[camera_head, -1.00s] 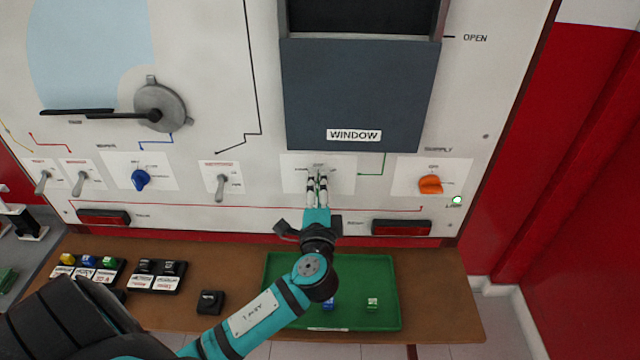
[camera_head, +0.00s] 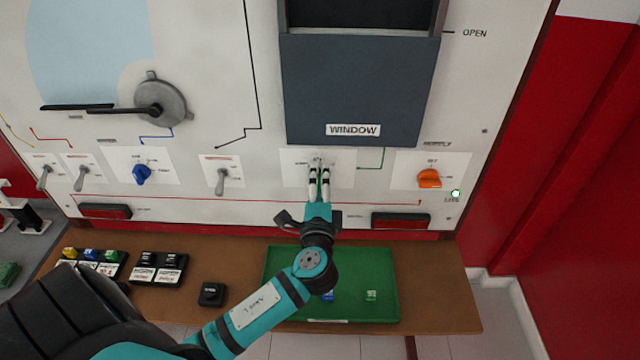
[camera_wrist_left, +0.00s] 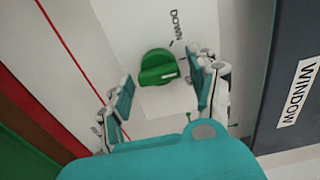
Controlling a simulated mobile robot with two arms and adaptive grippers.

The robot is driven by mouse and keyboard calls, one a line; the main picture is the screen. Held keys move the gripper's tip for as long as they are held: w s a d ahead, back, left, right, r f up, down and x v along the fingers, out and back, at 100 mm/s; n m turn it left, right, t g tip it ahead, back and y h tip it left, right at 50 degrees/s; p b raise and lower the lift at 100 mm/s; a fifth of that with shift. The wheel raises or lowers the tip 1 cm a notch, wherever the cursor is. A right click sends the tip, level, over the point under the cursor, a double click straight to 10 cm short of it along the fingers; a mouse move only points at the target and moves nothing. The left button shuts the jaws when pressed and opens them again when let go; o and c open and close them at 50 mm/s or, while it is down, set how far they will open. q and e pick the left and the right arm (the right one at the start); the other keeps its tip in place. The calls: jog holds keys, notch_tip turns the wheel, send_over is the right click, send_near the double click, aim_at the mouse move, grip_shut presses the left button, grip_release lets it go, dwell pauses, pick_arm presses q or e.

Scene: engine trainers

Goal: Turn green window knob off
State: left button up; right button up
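The green window knob (camera_wrist_left: 158,68) shows in the left wrist view on a white plate marked DOWN, with its pointer ridge lying nearly sideways in the picture. In the head view the knob is hidden behind my left gripper (camera_head: 319,172), which is in front of the plate (camera_head: 343,170) under the WINDOW panel (camera_head: 355,90). In the left wrist view the gripper (camera_wrist_left: 165,95) is open, one finger to each side of the knob and slightly below it in the picture. I see no clear contact. My right gripper is not in view.
An orange supply knob (camera_head: 429,178) is to the right and a toggle switch (camera_head: 222,180) to the left. A blue knob (camera_head: 142,174) is farther left. A green tray (camera_head: 385,300) lies on the brown shelf (camera_head: 440,300) below my arm.

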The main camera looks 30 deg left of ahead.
pick_arm(q)
jog(key=v, duration=1.2)
jog(key=shift+s+f, duration=0.1)
jog(key=shift+s, duration=0.05)
dwell(0.4)
